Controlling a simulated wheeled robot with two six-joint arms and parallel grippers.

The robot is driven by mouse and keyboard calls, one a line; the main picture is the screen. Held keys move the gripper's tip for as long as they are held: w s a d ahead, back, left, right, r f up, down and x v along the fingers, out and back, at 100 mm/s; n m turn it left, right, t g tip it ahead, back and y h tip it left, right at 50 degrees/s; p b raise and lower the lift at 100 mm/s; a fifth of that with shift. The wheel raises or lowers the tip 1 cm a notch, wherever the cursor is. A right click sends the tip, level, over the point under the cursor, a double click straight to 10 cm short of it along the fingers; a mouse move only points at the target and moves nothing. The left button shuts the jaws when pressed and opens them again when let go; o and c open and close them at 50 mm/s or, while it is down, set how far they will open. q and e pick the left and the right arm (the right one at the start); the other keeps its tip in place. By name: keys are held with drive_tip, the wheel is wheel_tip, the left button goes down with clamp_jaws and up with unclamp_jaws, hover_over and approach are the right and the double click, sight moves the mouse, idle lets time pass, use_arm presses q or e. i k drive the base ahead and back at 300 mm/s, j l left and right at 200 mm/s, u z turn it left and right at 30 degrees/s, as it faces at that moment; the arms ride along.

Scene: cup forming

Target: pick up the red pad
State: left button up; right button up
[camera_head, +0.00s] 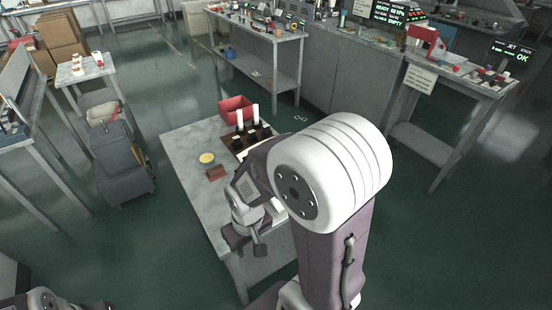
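A small dark red-brown flat piece (217,173), which looks like the red pad, lies on the grey table (190,140) near its left side. My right gripper (247,246) hangs over the near part of the table, below and to the right of the pad in the picture and apart from it. Its two dark fingers stand apart with nothing seen between them. My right arm hides much of the table's right side. Only part of my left arm shows at the bottom left corner; its gripper is not in view.
A yellow disc (207,158) lies just behind the pad. A red bin (236,108) stands at the table's far end, with a dark rack (240,141) holding white cylinders in front of it. The table's left front surface is bare. A grey cart (122,160) stands left of the table.

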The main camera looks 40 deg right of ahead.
sight(217, 171)
drive_tip(key=i+j+z, duration=0.15)
drive_tip(key=z, duration=0.35)
drive_tip(key=i+j+z, duration=0.2)
drive_tip(key=z, duration=0.3)
drive_tip(key=i+j+z, duration=0.15)
drive_tip(key=j+z, duration=0.15)
drive_tip(key=z, duration=0.2)
drive_tip(key=i+j+z, duration=0.1)
drive_tip(key=j+z, duration=0.2)
drive_tip(key=z, duration=0.2)
drive_tip(key=j+z, duration=0.35)
drive_tip(key=z, duration=0.15)
drive_tip(key=j+z, duration=0.3)
drive_tip(key=z, duration=0.2)
